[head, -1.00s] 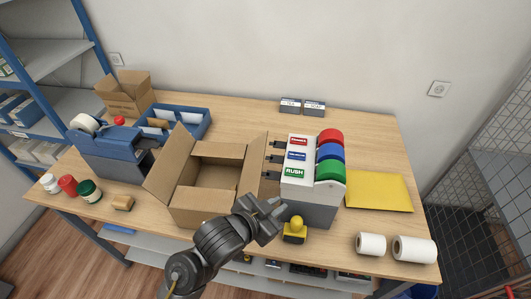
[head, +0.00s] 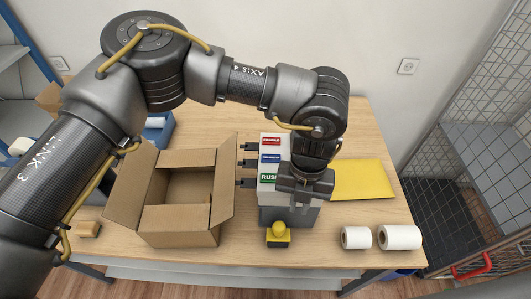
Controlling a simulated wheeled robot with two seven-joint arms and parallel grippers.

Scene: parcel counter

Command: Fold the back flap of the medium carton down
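The medium carton (head: 180,242) stands on the table left of centre, its top partly open. Its left flap (head: 131,185) and right flap (head: 224,180) spread outward. The front flap (head: 176,217) and back flap (head: 187,158) appear to lie inward over the opening, with a gap between them showing the inside. My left gripper (head: 300,202) is to the right of the carton, above the label dispenser and apart from the flaps. Its fingers point down, and their gap is unclear. My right gripper is out of view.
The label dispenser (head: 268,200) stands right of the carton, partly hidden by my gripper. A yellow stamp (head: 278,236) is in front of it. A yellow envelope (head: 362,180) and white rolls (head: 399,237) are at right.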

